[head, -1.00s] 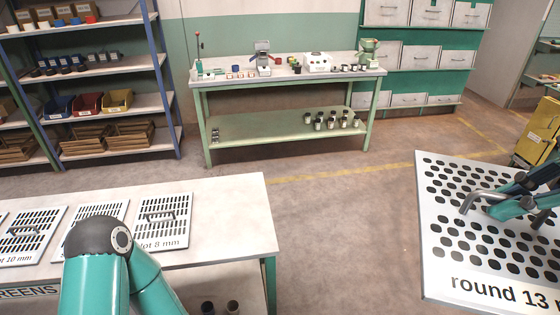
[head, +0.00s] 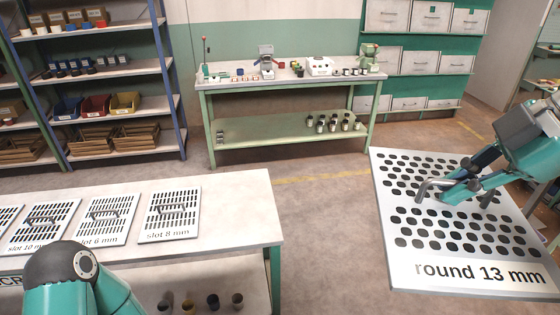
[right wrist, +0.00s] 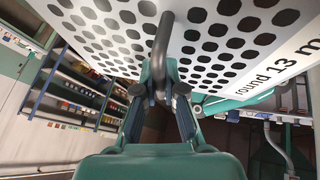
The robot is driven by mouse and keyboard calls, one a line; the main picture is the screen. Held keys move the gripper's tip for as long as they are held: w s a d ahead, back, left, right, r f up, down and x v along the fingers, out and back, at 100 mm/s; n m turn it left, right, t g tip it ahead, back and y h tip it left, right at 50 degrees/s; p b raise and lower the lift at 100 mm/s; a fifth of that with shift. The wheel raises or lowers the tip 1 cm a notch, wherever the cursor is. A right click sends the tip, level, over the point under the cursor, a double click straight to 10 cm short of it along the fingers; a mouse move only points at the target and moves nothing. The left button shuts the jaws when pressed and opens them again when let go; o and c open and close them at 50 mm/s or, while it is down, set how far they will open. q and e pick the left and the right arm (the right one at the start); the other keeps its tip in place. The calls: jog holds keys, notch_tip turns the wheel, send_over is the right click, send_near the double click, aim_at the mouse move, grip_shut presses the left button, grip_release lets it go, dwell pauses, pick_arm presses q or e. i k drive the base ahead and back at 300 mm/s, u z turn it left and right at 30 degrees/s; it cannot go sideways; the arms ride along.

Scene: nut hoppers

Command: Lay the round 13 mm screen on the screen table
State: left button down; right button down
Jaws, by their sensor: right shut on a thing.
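The round 13 mm screen (head: 455,271) is a pale plate with round black holes, printed "round 13 mm". It hangs in the air at the right of the head view and fills the top of the right wrist view (right wrist: 262,62). My right gripper (head: 447,190) is shut on its grey bar handle; the fingers also show on the handle in the right wrist view (right wrist: 158,95). The screen table (head: 232,205) is at the lower left, with slot screens lying on it. My left arm shows in front of it, but its gripper is out of view.
Slot screens, including slot 8 mm (head: 170,233) and slot 6 mm (head: 106,241), lie in a row on the table. The table's right end is bare. A green workbench (head: 290,137) stands behind, with open floor between.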

aim_at(239, 205)
jog(key=u, duration=0.3)
jog(key=i, duration=1)
